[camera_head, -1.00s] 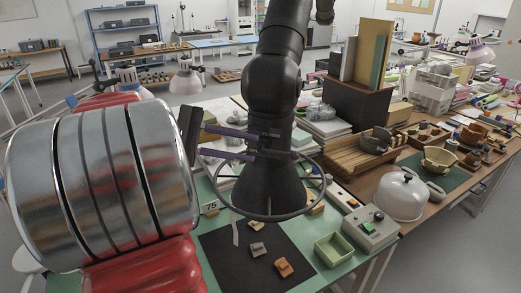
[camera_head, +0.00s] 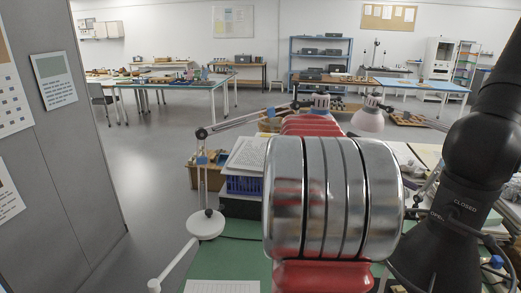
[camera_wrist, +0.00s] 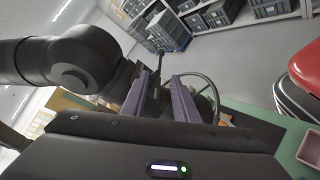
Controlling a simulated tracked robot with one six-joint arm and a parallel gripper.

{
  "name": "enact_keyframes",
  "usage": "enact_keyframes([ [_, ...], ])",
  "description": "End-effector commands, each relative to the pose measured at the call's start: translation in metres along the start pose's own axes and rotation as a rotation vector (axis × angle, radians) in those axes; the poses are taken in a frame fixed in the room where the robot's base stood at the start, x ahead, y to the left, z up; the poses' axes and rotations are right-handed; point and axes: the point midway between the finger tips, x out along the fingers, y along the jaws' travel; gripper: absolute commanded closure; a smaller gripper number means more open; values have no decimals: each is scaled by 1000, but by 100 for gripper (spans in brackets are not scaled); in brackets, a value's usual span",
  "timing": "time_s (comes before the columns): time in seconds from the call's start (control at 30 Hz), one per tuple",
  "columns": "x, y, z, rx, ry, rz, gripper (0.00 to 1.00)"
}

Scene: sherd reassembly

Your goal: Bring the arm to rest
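My gripper (camera_wrist: 160,82) shows in the wrist view with its two purple fingers spread apart and nothing between them. It is open and held in the air. A dark ring of my arm and the black arm links lie just beyond and to the left of the fingers. In the head view my black arm stands at the right edge, bent upward; the fingers cannot be made out there.
A green worktop (camera_head: 232,250) lies in front in the head view, with a white lamp base (camera_head: 206,224) and papers over a blue crate (camera_head: 244,185). A grey partition (camera_head: 75,130) stands at left. Open floor (camera_head: 160,170) lies beyond. A pink tray (camera_wrist: 310,148) sits on the worktop in the wrist view.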

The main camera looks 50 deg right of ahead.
Motion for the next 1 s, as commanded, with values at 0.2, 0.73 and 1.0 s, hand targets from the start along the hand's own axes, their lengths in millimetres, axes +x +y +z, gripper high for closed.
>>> enact_keyframes([
  [0.2, 0, 0, 0, 0, 0, 0, 73],
  [0.73, -2, -75, -65, -87, 297, -178, 73],
  [1.0, -56, -166, -68, -142, 627, -376, 73],
])
